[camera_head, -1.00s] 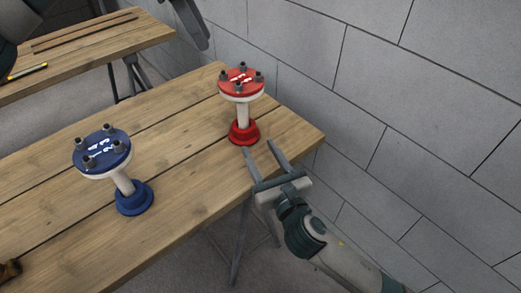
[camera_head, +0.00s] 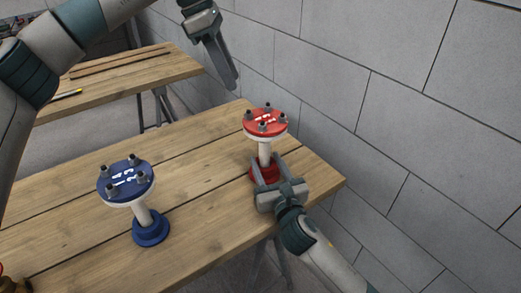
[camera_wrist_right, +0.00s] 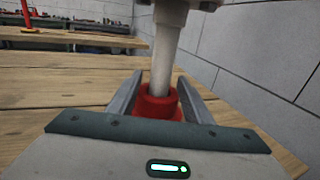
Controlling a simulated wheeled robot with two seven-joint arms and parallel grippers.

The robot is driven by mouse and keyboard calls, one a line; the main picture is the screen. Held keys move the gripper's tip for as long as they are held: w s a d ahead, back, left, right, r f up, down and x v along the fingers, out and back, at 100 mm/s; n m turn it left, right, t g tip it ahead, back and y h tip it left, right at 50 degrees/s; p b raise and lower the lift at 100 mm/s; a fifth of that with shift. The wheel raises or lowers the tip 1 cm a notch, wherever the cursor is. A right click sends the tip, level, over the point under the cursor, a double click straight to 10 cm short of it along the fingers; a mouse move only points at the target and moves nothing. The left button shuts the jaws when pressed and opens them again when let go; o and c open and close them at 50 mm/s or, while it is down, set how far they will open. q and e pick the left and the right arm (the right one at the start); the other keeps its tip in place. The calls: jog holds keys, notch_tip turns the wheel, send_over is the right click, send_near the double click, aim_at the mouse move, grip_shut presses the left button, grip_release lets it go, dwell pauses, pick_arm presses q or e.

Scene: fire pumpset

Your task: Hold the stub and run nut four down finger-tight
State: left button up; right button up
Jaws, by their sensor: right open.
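The red stub (camera_head: 265,123) stands upright near the right end of the bench, with a red top flange carrying several dark nuts, a white pipe and a red base. My right gripper (camera_head: 267,163) is open, its fingers on either side of the stub's lower part. In the right wrist view, the two fingers (camera_wrist_right: 159,92) flank the red collar and white pipe (camera_wrist_right: 163,62), with gaps visible. The blue stub (camera_head: 126,180) stands to the left with its own nuts. My left gripper (camera_head: 229,75) is raised above and left of the red stub, fingers pointing down; its jaw gap is unclear.
The wooden bench (camera_head: 195,190) has clear boards between the two stubs. A grey block wall (camera_head: 390,120) runs close along the right. A second wooden table (camera_head: 125,85) with long bars stands behind. A small red and brass object (camera_head: 8,280) shows at the lower left corner.

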jog(key=shift+x, duration=3)
grip_shut()
